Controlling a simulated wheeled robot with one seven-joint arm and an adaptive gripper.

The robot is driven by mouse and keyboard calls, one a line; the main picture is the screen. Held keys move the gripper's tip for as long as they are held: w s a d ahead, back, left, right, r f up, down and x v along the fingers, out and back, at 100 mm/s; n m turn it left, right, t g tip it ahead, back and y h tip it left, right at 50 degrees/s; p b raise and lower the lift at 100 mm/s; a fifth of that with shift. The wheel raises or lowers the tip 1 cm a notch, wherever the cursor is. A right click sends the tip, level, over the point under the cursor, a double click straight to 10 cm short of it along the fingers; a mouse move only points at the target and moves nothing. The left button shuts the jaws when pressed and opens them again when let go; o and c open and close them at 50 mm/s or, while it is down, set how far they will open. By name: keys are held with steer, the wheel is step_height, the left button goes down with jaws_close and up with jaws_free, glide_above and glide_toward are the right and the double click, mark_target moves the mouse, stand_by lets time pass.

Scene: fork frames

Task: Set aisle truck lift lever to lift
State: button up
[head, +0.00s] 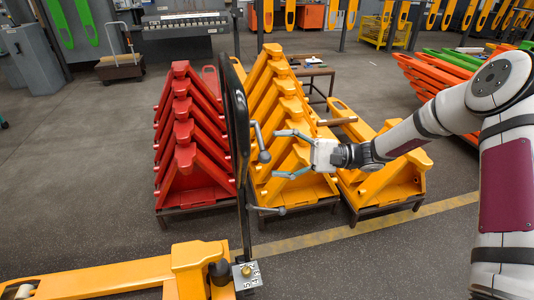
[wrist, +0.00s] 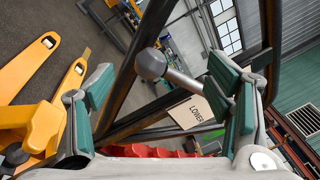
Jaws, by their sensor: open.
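The aisle truck is a yellow pallet truck (head: 120,277) at the lower left of the head view, with a tall black handle frame (head: 236,130) rising from it. The lift lever (head: 260,142) is a short grey rod with a round knob on the frame's right side, hanging downward. In the wrist view the lever (wrist: 180,82) and its knob lie between my fingers, with a label reading LOWER behind the rod. My gripper (head: 276,153) is open just right of the knob, pointing left. Its green-padded fingers (wrist: 160,72) show no clear contact with the lever.
A second grey rod with a knob (head: 280,210) sticks out lower on the frame. Red stacked frames (head: 185,150) and yellow ones (head: 275,110) stand behind the handle. Open floor (head: 400,260) lies in front on the right.

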steer(key=d, duration=0.7)
steer(key=shift+w+d+f, duration=0.3)
steer(key=shift+w+f, duration=0.05)
steer(key=s+r+n+g+h, duration=0.2)
steer(key=s+r+n+h, duration=0.3)
steer(key=s+h, duration=0.7)
steer(key=s+d+r+t+h, duration=0.3)
steer(key=s+d+r+t, duration=0.1)
steer(key=s, duration=0.5)
steer(key=s+d+r+t+h, duration=0.3)
steer(key=s+d, duration=0.3)
steer(key=s, duration=0.4)
steer(key=shift+s+d+r+t+h, duration=0.2)
steer(key=shift+d+r+t+h, duration=0.2)
steer(key=shift+t, duration=0.2)
